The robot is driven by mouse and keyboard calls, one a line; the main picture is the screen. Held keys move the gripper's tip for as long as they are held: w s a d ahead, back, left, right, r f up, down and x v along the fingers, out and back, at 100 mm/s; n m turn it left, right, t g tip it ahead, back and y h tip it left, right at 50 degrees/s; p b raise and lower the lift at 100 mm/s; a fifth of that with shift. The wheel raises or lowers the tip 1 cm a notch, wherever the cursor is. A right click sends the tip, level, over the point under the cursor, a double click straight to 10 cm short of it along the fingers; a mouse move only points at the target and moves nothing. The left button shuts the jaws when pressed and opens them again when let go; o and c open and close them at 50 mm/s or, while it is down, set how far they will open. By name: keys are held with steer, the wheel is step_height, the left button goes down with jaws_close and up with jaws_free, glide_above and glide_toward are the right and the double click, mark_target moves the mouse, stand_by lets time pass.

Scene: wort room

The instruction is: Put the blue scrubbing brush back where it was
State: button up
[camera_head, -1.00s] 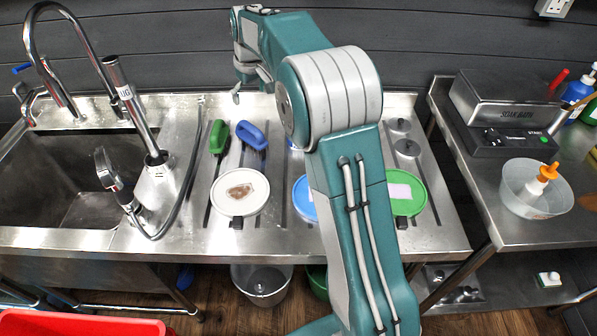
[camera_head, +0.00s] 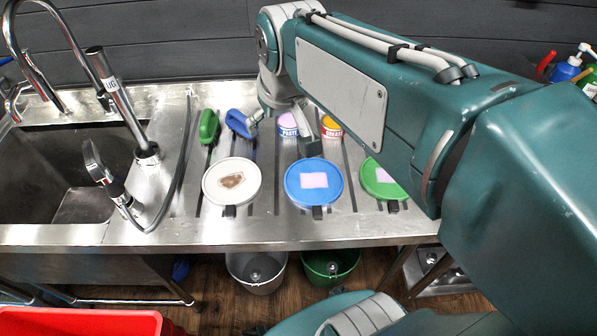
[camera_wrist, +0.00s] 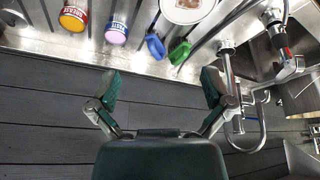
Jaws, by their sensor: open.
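The blue scrubbing brush (camera_head: 237,123) lies on the ribbed steel drainboard, behind the white round disc and just right of a green brush (camera_head: 209,127). In the wrist view the blue brush (camera_wrist: 155,46) shows near the top middle, beside the green brush (camera_wrist: 180,52), beyond my fingertips. My gripper (camera_head: 281,130) hangs above the drainboard, right of the blue brush. Its left finger appears close to the brush's right end in the head view; I cannot tell whether they touch. In the wrist view my gripper (camera_wrist: 160,88) has its fingers wide apart with nothing between them.
A white disc with a brown stain (camera_head: 218,189), a blue disc (camera_head: 301,196) and a green disc (camera_head: 371,186) line the front. Paste (camera_head: 288,124) and grease (camera_head: 331,124) tubs stand behind, near my gripper. The sink (camera_head: 60,165) and faucet are left.

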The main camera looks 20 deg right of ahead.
steer(key=s+f+m+t, duration=0.1)
steer(key=s+f, duration=0.3)
steer(key=s, duration=0.7)
steer(key=shift+s+f, duration=0.15)
steer(key=shift+f, duration=0.2)
steer(key=shift+d, duration=0.1)
stand_by(0.5)
